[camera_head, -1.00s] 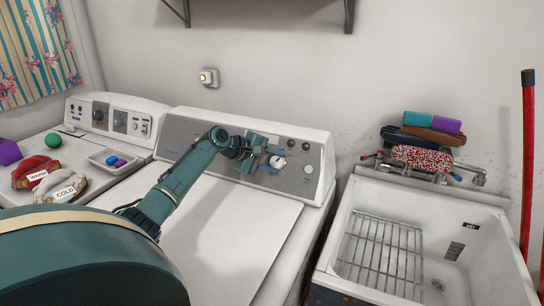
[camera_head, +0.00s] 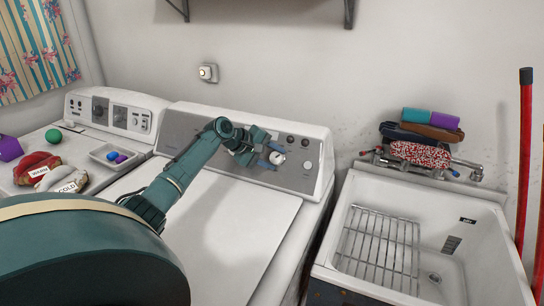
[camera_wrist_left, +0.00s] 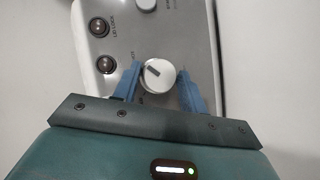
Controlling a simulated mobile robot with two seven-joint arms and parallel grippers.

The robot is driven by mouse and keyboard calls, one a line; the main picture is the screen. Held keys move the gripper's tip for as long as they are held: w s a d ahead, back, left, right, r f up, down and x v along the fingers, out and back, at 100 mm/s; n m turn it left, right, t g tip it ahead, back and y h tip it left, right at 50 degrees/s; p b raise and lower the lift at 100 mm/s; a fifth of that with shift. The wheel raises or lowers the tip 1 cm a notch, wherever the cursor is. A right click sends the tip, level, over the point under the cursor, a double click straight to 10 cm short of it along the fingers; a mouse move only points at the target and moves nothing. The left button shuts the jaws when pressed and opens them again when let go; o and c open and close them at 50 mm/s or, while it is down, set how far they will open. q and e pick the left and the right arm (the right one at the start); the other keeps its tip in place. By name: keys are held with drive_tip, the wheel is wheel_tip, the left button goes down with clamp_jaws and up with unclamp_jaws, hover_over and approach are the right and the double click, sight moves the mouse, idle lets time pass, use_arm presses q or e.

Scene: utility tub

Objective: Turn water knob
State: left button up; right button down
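The washing machine's control panel (camera_head: 180,135) carries a round white knob (camera_head: 277,158) with a dark pointer mark. It shows in the left wrist view (camera_wrist_left: 158,75) between the two blue fingers. My left gripper (camera_head: 272,156) is open at this knob, with one finger on each side. In the left wrist view, the left gripper (camera_wrist_left: 158,72) shows a small gap between each finger and the knob. A second white knob (camera_head: 305,167) sits to the right on the panel. My right gripper is not in view.
Dark round buttons (camera_wrist_left: 100,27) sit beside the knob on the panel. The washer's white lid (camera_head: 240,220) is clear. A utility tub (camera_head: 330,257) with a wire rack stands at right, a red pole (camera_head: 525,160) beyond it. Another machine with small items is at left.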

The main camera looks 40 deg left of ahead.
use_arm(q)
drive_tip(key=o, duration=0.3)
drive_tip(key=b+v, duration=0.2)
drive_tip(key=v, duration=1.1)
drive_tip(key=shift+r, duration=0.15)
